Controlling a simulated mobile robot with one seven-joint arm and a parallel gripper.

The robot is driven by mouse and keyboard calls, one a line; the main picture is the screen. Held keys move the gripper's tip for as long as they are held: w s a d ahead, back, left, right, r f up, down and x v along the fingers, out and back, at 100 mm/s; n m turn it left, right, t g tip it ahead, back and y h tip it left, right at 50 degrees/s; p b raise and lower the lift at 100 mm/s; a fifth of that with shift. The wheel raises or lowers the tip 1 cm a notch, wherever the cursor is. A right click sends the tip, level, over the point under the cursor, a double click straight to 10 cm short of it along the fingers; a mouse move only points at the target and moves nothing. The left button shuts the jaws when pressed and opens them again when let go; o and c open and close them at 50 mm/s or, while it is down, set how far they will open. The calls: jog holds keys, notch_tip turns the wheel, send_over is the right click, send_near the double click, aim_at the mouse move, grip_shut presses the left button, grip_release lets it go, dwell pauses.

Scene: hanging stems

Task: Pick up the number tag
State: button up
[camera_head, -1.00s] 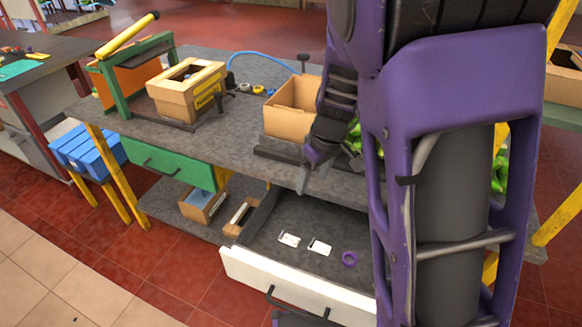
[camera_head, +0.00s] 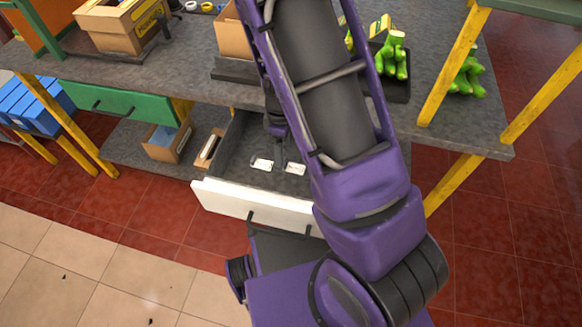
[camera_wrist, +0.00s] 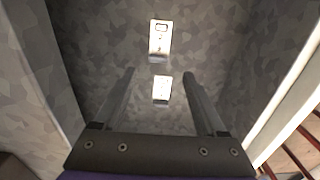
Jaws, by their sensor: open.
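Two small white tags lie flat on the grey floor of the open drawer: a left tag (camera_head: 262,165) and a right tag (camera_head: 296,168). I cannot tell which is the number tag. In the wrist view one tag (camera_wrist: 160,38) with dark marks lies beyond my fingertips, and the other tag (camera_wrist: 162,89) shows between the fingers. My gripper (camera_wrist: 160,74) is open and points down into the drawer, with nothing held. In the head view it is largely hidden behind my arm.
The drawer's white front (camera_head: 255,205) and its side walls surround the tags. The grey workbench (camera_head: 180,80) stands above and behind. A green drawer (camera_head: 120,104) is at left.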

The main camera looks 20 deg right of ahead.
aim_at(285, 162)
jog(key=shift+d+f+b, duration=0.15)
jog(key=shift+f+b, duration=0.4)
jog(key=shift+f, duration=2.25)
grip_shut()
